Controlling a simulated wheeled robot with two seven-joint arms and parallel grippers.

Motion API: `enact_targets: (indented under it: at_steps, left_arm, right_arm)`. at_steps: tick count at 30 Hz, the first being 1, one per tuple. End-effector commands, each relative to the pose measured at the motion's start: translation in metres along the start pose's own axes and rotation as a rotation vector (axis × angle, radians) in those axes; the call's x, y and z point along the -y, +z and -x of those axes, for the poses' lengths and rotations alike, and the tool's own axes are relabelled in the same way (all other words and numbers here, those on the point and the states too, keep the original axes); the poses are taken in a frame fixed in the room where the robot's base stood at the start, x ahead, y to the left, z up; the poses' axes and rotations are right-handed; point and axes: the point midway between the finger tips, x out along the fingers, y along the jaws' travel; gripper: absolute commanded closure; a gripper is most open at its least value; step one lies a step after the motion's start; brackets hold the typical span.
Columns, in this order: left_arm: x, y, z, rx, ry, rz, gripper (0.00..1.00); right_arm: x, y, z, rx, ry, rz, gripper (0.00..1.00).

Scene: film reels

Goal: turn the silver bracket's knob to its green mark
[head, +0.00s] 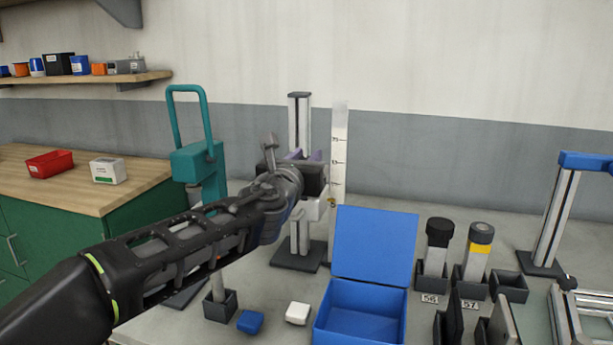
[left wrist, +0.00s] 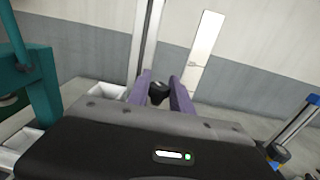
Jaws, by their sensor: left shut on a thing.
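The silver bracket (head: 299,112) is an upright metal column on a dark base at the back of the bench. My left gripper (head: 303,156) reaches it from the left and hides its middle part. In the left wrist view, the gripper's two purple fingers (left wrist: 162,88) stand on either side of a small black knob (left wrist: 158,93), and the gripper is shut on it. The column also shows behind them in the left wrist view (left wrist: 149,35). The green mark is not visible in either view. My right gripper is not in view.
A pale scale strip (head: 339,140) stands just right of the bracket. A teal press (head: 197,165) stands to its left. An open blue box (head: 373,245), a blue block (head: 250,321) and a white block (head: 298,313) are in front. Black holders (head: 432,285) stand at the right.

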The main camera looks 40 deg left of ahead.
Motion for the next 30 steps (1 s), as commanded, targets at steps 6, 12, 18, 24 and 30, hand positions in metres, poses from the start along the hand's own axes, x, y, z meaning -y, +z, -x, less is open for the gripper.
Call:
enact_targets:
  at_steps: [6, 12, 18, 24, 30]
  left_arm:
    - [-0.002, -0.005, -0.001, 0.004, -0.201, 0.002, 1.00]
    - [-0.003, -0.004, -0.002, 0.001, -0.387, -0.001, 1.00]
    - [-0.002, -0.002, -0.002, -0.002, -0.556, -0.001, 1.00]
    - [-0.001, -0.001, -0.002, -0.002, -0.677, 0.000, 1.00]
    - [0.000, -0.001, -0.001, -0.002, -0.739, 0.000, 1.00]
  right_arm:
    - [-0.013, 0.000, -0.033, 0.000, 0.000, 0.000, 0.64]
    - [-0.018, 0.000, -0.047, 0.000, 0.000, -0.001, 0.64]
    - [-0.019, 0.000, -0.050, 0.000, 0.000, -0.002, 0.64]
    - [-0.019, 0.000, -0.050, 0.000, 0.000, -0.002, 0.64]
    - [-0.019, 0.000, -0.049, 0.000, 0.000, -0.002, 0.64]
